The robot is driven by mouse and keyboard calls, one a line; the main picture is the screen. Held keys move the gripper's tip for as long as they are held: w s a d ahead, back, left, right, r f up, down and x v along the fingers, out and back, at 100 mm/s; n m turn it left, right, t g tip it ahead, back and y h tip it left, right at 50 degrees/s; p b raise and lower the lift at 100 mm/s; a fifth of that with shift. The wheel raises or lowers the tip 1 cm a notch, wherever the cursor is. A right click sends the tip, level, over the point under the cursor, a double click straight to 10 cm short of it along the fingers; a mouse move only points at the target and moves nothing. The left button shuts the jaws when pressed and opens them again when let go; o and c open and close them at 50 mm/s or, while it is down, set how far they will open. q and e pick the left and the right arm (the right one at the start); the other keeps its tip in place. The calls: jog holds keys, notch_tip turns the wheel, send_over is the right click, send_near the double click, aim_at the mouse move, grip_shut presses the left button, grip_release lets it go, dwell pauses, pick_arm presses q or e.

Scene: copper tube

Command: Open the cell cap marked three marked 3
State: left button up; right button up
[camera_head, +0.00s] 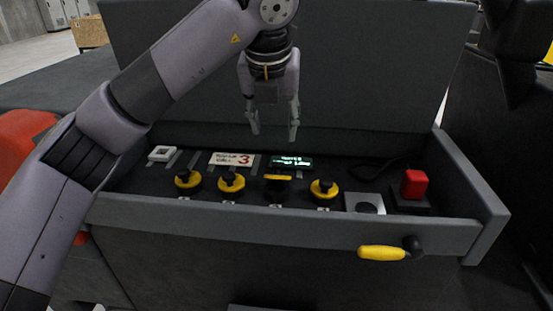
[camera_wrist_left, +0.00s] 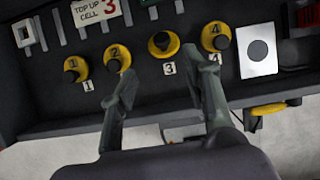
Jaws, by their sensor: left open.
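Several yellow cell caps with black knobs stand in a row in a dark tray (camera_head: 300,222). Cap 3 (camera_head: 277,178) looks unlike the others in the head view: its yellow part is seen edge-on above a dark body, as if tilted up. My left gripper (camera_head: 273,137) is open and empty, pointing down above and behind the row. In the left wrist view its fingers (camera_wrist_left: 161,62) frame the area around cap 3, with no contact clearly visible. My right gripper is not identifiable.
Cap 2 (camera_wrist_left: 117,58) and cap 4 (camera_wrist_left: 215,36) flank cap 3 closely. A sign reading 3 (camera_head: 232,159) and a green display (camera_head: 291,162) lie behind the row. A red block (camera_head: 413,184) stands at right. A yellow handle (camera_head: 382,253) juts from the front.

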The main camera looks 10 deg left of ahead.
aim_at(277, 163)
pick_arm(q)
jog(key=p+x, duration=0.1)
jog(key=x, duration=1)
jog(key=shift+d, duration=0.15)
jog(key=shift+w+f, duration=0.15)
jog(key=shift+f, duration=0.25)
jog(key=shift+c, duration=1.5)
jog(key=c, duration=0.4)
grip_shut()
pick_arm(e)
jog(key=shift+w+d+r, duration=0.65)
jog(key=shift+d+r, duration=0.05)
jog(key=shift+d, duration=0.15)
